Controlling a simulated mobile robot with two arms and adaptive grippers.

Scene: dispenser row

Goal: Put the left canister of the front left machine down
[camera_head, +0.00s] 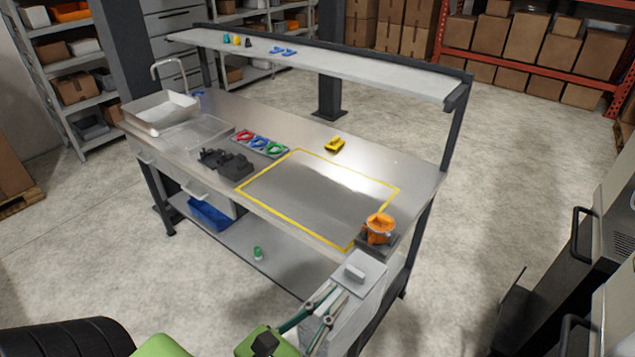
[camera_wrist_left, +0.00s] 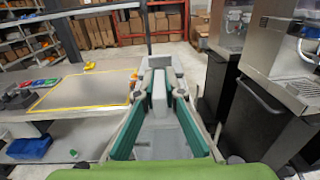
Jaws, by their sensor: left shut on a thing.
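My left gripper (camera_head: 328,306) is shut on a pale grey, box-like canister (camera_head: 350,300) with a raised knob or handle on its lid. The canister is held in front of the workbench's right end, near the orange object; from this angle I cannot tell whether it touches the bench. In the left wrist view the gripper's green fingers (camera_wrist_left: 158,112) lie on both sides of the canister (camera_wrist_left: 160,90), which appears roughly upright. The front left machine cannot be singled out with certainty; steel dispensers (camera_wrist_left: 285,50) on dark cabinets stand at the right. My right gripper is not in view.
The workbench (camera_head: 405,165) has a yellow-outlined area (camera_head: 315,195), empty inside. An orange pot-like object (camera_head: 380,228) sits on a dark base at its right corner. A yellow item (camera_head: 334,145) lies behind the outline. A raised shelf (camera_head: 350,72) spans the back edge.

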